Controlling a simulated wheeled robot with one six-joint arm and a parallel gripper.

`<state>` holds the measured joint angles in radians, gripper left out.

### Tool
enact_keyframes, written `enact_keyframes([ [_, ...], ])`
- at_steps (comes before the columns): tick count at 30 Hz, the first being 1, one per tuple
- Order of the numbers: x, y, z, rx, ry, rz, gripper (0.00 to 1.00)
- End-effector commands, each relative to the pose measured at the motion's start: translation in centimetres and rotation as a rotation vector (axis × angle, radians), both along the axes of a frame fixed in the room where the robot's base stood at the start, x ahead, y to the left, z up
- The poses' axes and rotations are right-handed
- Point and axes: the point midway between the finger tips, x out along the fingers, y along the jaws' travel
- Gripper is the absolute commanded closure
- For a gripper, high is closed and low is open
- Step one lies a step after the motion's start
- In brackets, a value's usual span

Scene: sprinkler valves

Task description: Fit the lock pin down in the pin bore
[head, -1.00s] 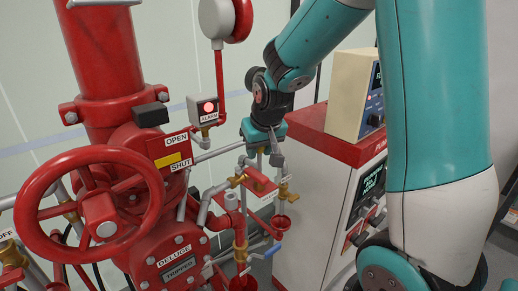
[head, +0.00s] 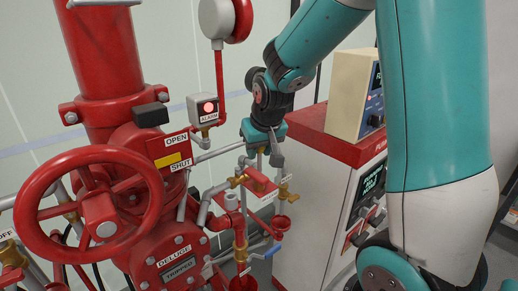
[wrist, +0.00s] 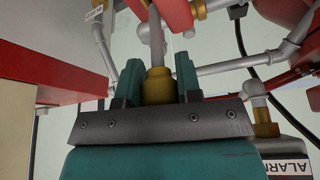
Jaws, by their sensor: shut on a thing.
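My gripper (wrist: 158,82) is shut on the lock pin (wrist: 158,90), with one teal finger on each side of its brass head. A grey shaft runs on from the head, away from the gripper, beside a red part (wrist: 175,12) in the wrist view. In the head view my gripper (head: 263,152) points down over the small pipework right of the red valve. The pin is small there and mostly hidden by the gripper. I cannot make out the pin bore, nor tell whether the pin's tip is inside anything.
The red handwheel (head: 88,200) and deluge valve (head: 176,262) stand at left. The alarm box (head: 203,109) with its lit red lamp is close left of my gripper. The red-topped pump cabinet (head: 310,200) stands close at right. Grey pipes and brass fittings surround the gripper.

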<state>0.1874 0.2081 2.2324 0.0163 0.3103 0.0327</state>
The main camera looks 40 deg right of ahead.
Motion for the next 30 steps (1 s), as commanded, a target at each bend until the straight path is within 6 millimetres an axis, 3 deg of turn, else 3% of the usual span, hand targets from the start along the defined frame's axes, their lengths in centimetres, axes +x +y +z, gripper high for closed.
enact_keyframes([
  [30, 0.0, 0.0, -2.0, 0.0, 0.001, 0.0, 0.95],
])
